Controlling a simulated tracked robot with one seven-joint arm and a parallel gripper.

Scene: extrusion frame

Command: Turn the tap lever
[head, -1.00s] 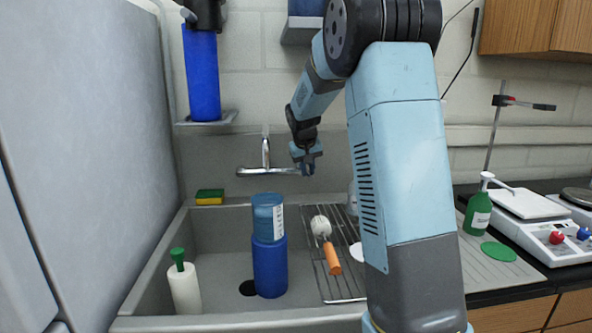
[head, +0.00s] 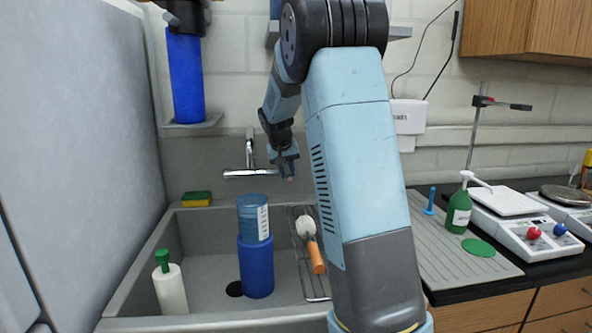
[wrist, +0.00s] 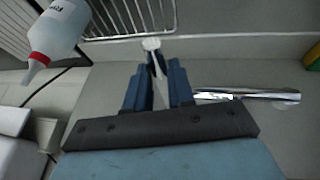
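The chrome tap (head: 250,172) is on the wall behind the sink, with an upright part and a horizontal bar. I cannot tell for sure which part is the lever. My gripper (head: 288,172) points down just right of the bar's right end. In the wrist view the chrome bar (wrist: 255,95) lies right of the blue fingers of my gripper (wrist: 158,68), partly hidden behind them. A small pale thing (wrist: 150,44) shows at the fingertips, and I cannot tell whether it is held. Contact with the tap cannot be made out.
The sink holds a blue container (head: 256,268) and a white bottle with a green top (head: 170,285). A brush (head: 309,240) lies on the wire rack (head: 300,272). A sponge (head: 196,199) sits at the sink's back left.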

